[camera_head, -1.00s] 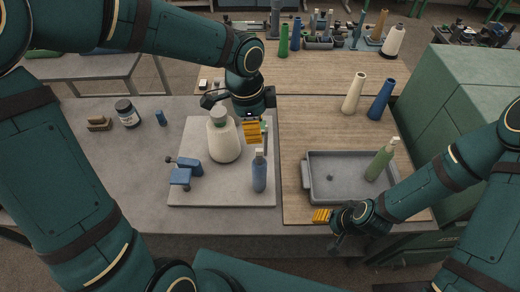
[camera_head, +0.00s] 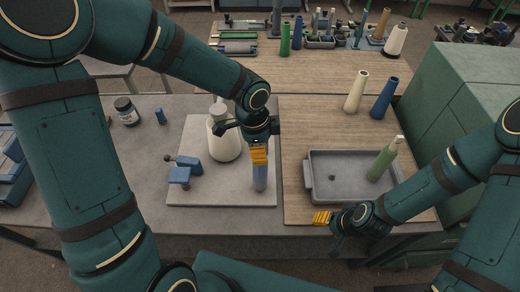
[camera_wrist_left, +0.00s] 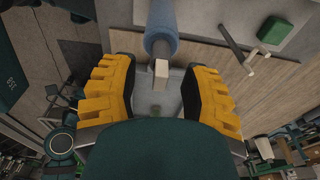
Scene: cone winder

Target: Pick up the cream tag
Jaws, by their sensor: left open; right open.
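I cannot make out a cream tag for certain in the head view. In the left wrist view a small pale cream block (camera_wrist_left: 161,72) shows between the fingers, at the end of the blue bottle (camera_wrist_left: 161,38); I cannot tell whether it is the bottle's top or a separate piece. My left gripper (camera_head: 259,158) is open, pointing down over the blue bottle (camera_head: 260,180) and hiding its top. Its yellow fingers also frame the left wrist view (camera_wrist_left: 160,95), with no clear contact. My right gripper (camera_head: 322,217) is open and empty by the grey tray's front left corner.
A cream cone (camera_head: 222,140) stands just left of my left gripper, partly behind it. A blue clamp-like piece (camera_head: 180,175) lies on the pale board (camera_head: 215,196). The grey tray (camera_head: 345,196) holds a green bottle (camera_head: 384,160). Cream (camera_head: 356,92) and blue (camera_head: 384,98) cones stand behind.

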